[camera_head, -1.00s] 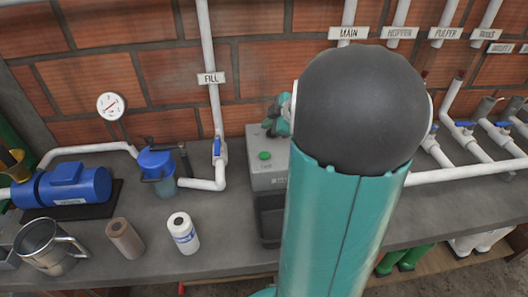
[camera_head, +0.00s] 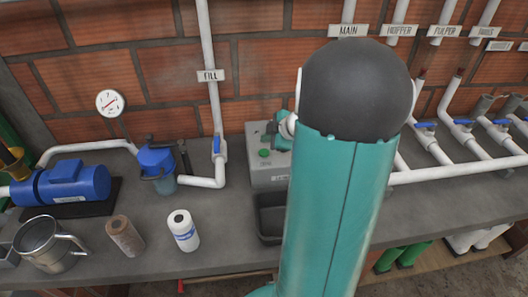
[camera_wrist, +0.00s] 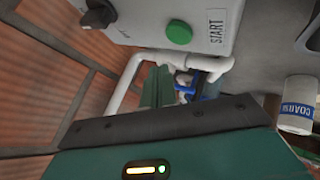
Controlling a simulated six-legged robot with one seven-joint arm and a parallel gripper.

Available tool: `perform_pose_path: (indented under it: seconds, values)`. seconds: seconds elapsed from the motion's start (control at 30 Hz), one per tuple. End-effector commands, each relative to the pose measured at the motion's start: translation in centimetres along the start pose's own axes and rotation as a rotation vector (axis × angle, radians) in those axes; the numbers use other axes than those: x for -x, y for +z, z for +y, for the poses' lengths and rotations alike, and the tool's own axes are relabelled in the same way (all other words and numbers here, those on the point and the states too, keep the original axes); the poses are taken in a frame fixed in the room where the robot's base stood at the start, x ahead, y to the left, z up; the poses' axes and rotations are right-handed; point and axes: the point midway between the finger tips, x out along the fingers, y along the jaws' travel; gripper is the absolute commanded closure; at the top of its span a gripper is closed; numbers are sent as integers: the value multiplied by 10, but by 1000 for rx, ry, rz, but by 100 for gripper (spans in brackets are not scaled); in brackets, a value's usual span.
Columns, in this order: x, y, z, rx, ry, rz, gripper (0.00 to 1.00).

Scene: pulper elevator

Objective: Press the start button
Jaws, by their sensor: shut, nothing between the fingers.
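The green start button (camera_head: 265,153) is on the face of a grey control box (camera_head: 266,180) against the brick wall. In the wrist view the round green button (camera_wrist: 178,33) is near the top, beside the word START. My gripper (camera_head: 280,137) shows only in part beside the upper right of the button, and my arm hides the rest. In the wrist view its teal body and dark front edge (camera_wrist: 160,122) fill the bottom. The jaws are shut and empty. I see a gap between the gripper and the button in the wrist view; contact is not visible.
A dark knob (camera_wrist: 98,14) sits near the button on the box. A black tray (camera_head: 268,222) stands below the box. A white pipe with a blue valve (camera_head: 217,148) is at its left.

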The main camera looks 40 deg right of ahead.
Motion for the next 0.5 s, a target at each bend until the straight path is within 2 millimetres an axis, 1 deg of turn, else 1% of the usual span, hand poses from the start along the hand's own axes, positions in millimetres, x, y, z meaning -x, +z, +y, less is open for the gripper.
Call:
perform_pose_path:
  seconds: [0.1,0.2,0.5]
  values:
    - [-10,7,-7,-2,-2,0,100]
    - [-15,11,-11,-1,-1,0,100]
    - [-18,13,-13,0,0,0,100]
